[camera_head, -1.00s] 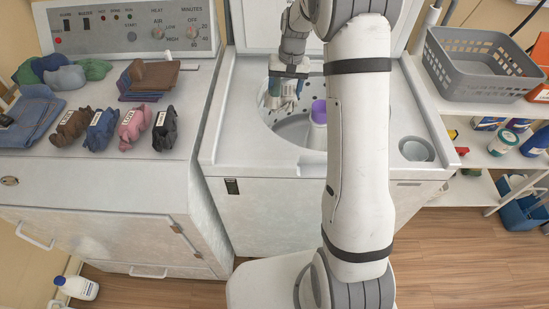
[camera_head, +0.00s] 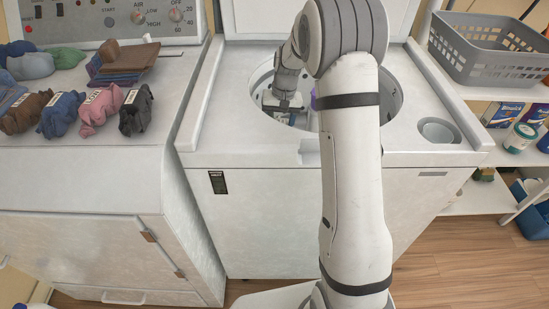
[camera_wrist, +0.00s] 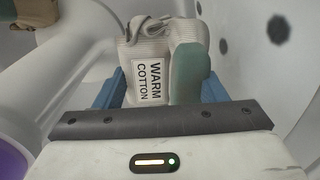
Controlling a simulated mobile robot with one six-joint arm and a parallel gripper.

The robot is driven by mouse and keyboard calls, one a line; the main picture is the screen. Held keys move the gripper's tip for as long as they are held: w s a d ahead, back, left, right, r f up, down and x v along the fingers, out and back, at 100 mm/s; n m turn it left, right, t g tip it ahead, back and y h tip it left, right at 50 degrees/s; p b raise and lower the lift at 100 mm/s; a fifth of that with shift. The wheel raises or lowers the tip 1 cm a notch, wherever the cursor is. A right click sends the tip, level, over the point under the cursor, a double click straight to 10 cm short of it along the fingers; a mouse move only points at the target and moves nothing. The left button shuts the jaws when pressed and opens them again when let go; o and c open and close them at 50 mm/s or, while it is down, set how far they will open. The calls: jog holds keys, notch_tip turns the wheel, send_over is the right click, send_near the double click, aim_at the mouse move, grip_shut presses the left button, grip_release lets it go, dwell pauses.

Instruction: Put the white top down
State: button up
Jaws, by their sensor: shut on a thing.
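The white top (camera_wrist: 150,60) is a bunched, ribbed off-white cloth with a tag reading "WARM COTTON" in the wrist view. My gripper (camera_wrist: 160,92) is shut on it, with blue finger parts on both sides and a grey-green piece against the cloth at right. In the head view my gripper (camera_head: 284,112) is inside the round opening of the top-loading washer (camera_head: 240,135), below its rim. The cloth is mostly hidden there. I cannot tell whether it touches the tub (camera_wrist: 255,60), whose perforated wall is close at right in the wrist view.
The washer's purple-topped centre post (camera_wrist: 10,160) stands beside my gripper. On the dryer (camera_head: 80,165) at left lie several labelled bundles, including a pink one (camera_head: 100,110), and folded cloths (camera_head: 128,60). A grey basket (camera_head: 490,48) is on the right shelf.

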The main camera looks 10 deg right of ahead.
notch_tip(320, 180, down, 8)
jog(key=shift+f+b, duration=0.2)
jog(key=shift+b, duration=0.35)
jog(key=shift+f, duration=0.1)
jog(key=shift+f+b, duration=0.4)
jog(key=shift+f, duration=0.15)
jog(key=o, duration=1.6)
jog(key=shift+c, duration=0.2)
jog(key=r+p, duration=0.1)
jog(key=r, duration=0.3)
jog(key=d+r, duration=0.1)
jog(key=r, duration=0.3)
jog(key=r+p, duration=0.1)
jog(key=r, duration=0.4)
jog(key=shift+d+p, duration=0.35)
jog(key=shift+r, duration=0.1)
